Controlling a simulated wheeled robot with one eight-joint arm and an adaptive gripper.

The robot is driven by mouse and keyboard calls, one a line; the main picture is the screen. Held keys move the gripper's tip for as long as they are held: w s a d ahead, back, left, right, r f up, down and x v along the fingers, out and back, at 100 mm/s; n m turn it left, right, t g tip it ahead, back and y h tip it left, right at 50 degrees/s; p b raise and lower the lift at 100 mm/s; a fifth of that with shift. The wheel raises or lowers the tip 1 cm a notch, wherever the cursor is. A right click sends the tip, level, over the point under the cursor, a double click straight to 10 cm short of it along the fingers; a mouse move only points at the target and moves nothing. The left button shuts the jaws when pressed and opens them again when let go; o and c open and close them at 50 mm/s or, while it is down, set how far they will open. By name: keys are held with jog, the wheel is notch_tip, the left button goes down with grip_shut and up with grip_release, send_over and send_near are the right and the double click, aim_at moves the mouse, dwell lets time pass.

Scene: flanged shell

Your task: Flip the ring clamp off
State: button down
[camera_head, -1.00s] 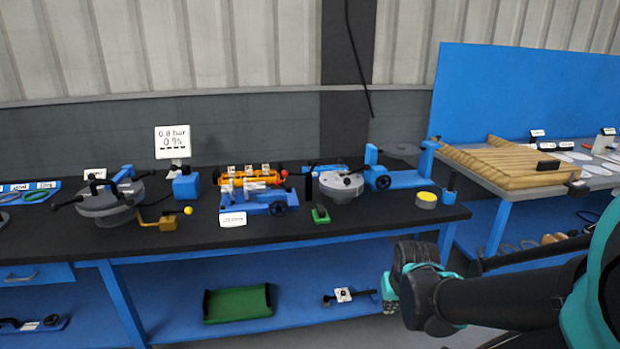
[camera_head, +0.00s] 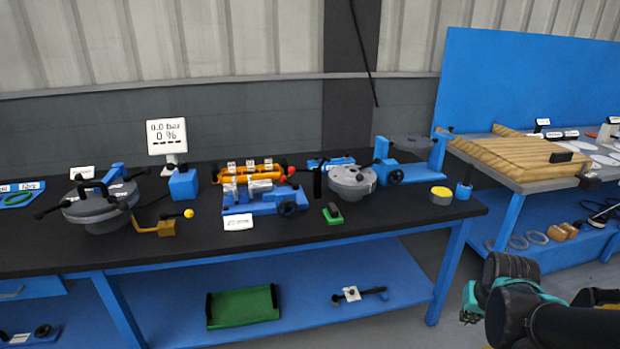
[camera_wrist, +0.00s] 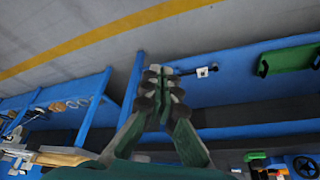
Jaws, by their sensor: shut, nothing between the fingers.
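A grey round flanged shell (camera_head: 98,212) stands on the black bench top at the left, with black handles and a blue upright piece on its lid. A second grey round body (camera_head: 352,181) stands right of the bench's middle. I cannot tell for certain which part is the ring clamp. My gripper (camera_head: 468,303) is low at the lower right, off the bench and far from both bodies. In the wrist view my gripper (camera_wrist: 163,72) points over the floor and lower shelf, its fingers together and empty.
A sign (camera_head: 166,137) reads 0.0 bar, 0 %. A brass block with a yellow-knobbed lever (camera_head: 155,227) sits beside the shell. A blue vise-like fixture (camera_head: 265,201) is mid-bench. A green tray (camera_head: 242,307) lies on the lower shelf. A second table (camera_head: 512,160) with wooden boards stands at right.

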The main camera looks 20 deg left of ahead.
jog(key=w+a+r+n+t, duration=0.25)
jog(key=w+a+n, duration=0.2)
jog(key=w, duration=0.35)
jog(key=w+a+r+n+t, duration=0.1)
jog(key=w+a+r+n, duration=0.2)
jog(key=w+n, duration=0.4)
jog(key=w+a+r+n+t, duration=0.25)
jog(key=w+a+n, duration=0.2)
jog(key=w, duration=0.45)
jog(key=w+a+r+n+t+y, duration=0.1)
jog(key=w+a+n, duration=0.2)
jog(key=a+n, duration=0.3)
jog(key=w+a+r+n+t+y, duration=0.1)
jog(key=a+n, duration=0.6)
jog(key=a, duration=0.8)
jog(key=w+a+n+t+y, duration=0.1)
jog(key=w+a+n+y, duration=0.2)
jog(key=a, duration=0.8)
jog(key=shift+w+a+r+n+t, duration=0.1)
jog(key=shift+w+r+n+t, duration=0.1)
jog(key=shift+w+n, duration=0.7)
jog(key=shift+w+r+n+t, duration=0.15)
jog(key=shift+w+n, duration=0.35)
jog(key=shift+n, duration=0.7)
jog(key=s+a+n+y, duration=0.2)
jog(key=a+n, duration=0.4)
jog(key=a, duration=0.5)
jog(key=shift+s+a+f+n+y, duration=0.3)
jog(key=shift+f+n+y, duration=0.15)
jog(key=shift+y, duration=0.15)
